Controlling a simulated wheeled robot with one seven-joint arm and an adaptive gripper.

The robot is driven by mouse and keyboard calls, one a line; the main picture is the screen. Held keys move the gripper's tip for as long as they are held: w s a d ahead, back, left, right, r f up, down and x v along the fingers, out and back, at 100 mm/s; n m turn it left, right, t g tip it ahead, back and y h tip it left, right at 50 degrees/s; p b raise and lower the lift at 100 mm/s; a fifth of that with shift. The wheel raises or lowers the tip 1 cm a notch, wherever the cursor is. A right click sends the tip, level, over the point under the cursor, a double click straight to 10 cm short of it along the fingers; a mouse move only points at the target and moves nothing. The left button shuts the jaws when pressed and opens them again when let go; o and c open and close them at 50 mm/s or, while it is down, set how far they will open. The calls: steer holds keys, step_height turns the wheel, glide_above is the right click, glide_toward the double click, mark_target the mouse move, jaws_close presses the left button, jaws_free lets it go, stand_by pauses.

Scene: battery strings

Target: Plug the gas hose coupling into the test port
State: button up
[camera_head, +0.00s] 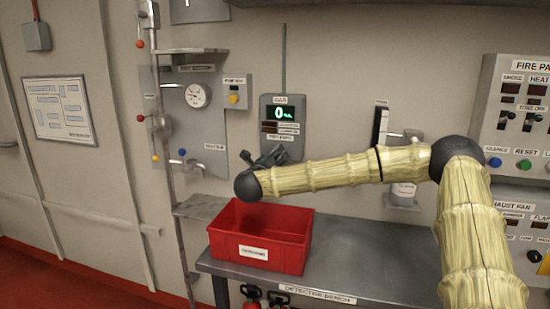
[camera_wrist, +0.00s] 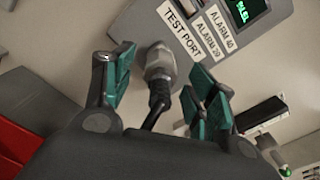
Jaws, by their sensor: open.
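The gas detector (camera_head: 283,113) hangs on the wall, its green display lit. Its TEST PORT label (camera_wrist: 182,31) shows large in the wrist view. The hose coupling (camera_wrist: 160,64), a grey metal fitting with a black hose (camera_wrist: 156,108) behind it, sits at the detector's lower edge beside that label. It appears to meet the detector there; how deep it is seated cannot be told, and the port itself is hidden. My gripper (camera_wrist: 161,72) is open, its teal fingers apart on either side of the coupling. In the head view my gripper (camera_head: 268,156) is just below the detector, and the coupling cannot be made out.
A red bin (camera_head: 235,254) stands on the grey detector bench (camera_head: 345,250) below my arm. A gauge (camera_head: 197,95) and pipes are on the wall to the left. The bench between bin and cylinder is clear.

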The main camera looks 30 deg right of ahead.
steer(key=v, duration=1)
steer(key=shift+d, duration=0.15)
